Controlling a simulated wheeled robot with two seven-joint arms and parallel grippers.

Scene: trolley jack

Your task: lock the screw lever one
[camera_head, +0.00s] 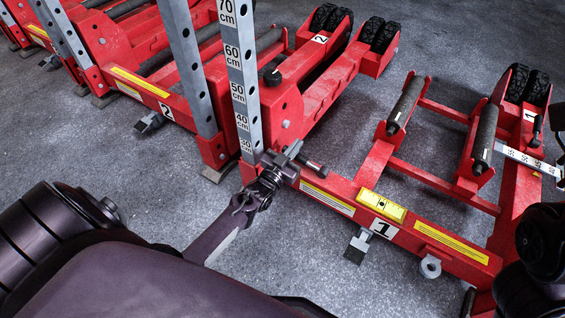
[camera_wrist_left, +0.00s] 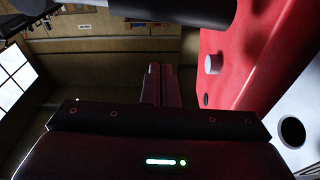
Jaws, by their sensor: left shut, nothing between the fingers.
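The jack marked 1 (camera_head: 384,228) is a red frame with a yellow level on its front beam. A grey upright post (camera_head: 237,75) with a centimetre scale rises at its left end. My left gripper (camera_head: 286,160) is at the foot of this post, shut and empty. A short dark cylinder (camera_head: 314,167) sticks out just right of it, possibly part of the screw lever; I cannot tell whether they touch. In the left wrist view the closed fingers (camera_wrist_left: 160,84) point past a black cylinder (camera_wrist_left: 180,10) at the top. A red surface (camera_wrist_left: 270,45) with a grey knob (camera_wrist_left: 212,64) is at right.
Grey floor (camera_head: 300,250) lies bare in front of the beam.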

